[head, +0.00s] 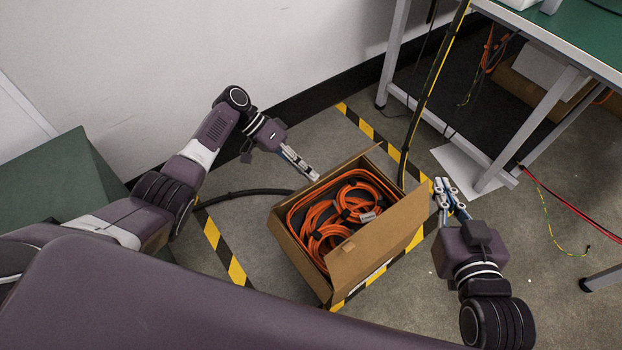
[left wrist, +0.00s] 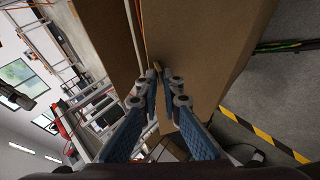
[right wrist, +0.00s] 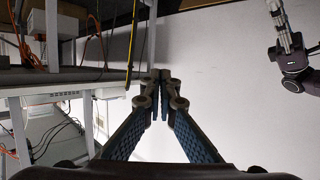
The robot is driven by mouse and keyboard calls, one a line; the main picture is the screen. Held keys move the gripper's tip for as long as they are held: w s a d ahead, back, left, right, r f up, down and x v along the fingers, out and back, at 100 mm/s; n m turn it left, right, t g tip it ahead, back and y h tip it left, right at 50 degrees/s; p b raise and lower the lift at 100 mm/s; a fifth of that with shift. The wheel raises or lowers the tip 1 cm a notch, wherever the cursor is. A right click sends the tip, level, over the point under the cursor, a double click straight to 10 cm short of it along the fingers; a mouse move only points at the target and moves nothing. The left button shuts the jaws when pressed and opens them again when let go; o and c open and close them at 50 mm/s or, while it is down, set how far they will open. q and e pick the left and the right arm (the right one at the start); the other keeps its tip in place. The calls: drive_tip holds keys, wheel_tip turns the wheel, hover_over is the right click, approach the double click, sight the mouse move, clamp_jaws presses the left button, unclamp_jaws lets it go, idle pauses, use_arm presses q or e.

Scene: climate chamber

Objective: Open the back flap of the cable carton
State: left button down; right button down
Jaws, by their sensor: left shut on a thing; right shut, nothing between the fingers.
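The cable carton (head: 301,254) stands open on the floor, with coiled orange cables (head: 322,232) inside. Its near right flap (head: 380,243) stands up and outward. My left gripper (head: 314,176) is at the carton's back rim, shut on a cardboard edge that appears to be the back flap (head: 352,165). In the left wrist view the closed fingertips (left wrist: 165,76) meet a cardboard edge between brown panels (left wrist: 205,45); how deep the grip is cannot be told. My right gripper (head: 443,186) is shut and empty, right of the carton and apart from it; its tips also meet in the right wrist view (right wrist: 160,80).
A green-topped bench (head: 560,35) with grey metal legs stands at the upper right. A black and yellow cable (head: 425,95) hangs behind the carton. A black hose (head: 240,193) lies to its left. Striped tape (head: 224,249) marks the floor. A white wall (head: 180,60) closes off the back.

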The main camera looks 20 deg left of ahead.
use_arm(q)
drive_tip(key=shift+w+a+f, duration=0.1)
drive_tip(key=shift+w+a, duration=0.15)
drive_tip(key=shift+a, duration=0.25)
drive_tip(key=shift+w+a+f, duration=0.1)
drive_tip(key=shift+w+a, duration=0.15)
drive_tip(key=shift+a, duration=0.2)
drive_tip(key=shift+s, duration=0.1)
drive_tip(key=c, duration=2.2)
unclamp_jaws()
drive_tip(key=shift+f, duration=0.2)
drive_tip(key=shift+o, duration=0.2)
drive_tip(key=shift+r, duration=0.15)
drive_tip(key=v, duration=1.2)
drive_tip(key=shift+d+r, duration=0.15)
drive_tip(key=shift+r, duration=0.05)
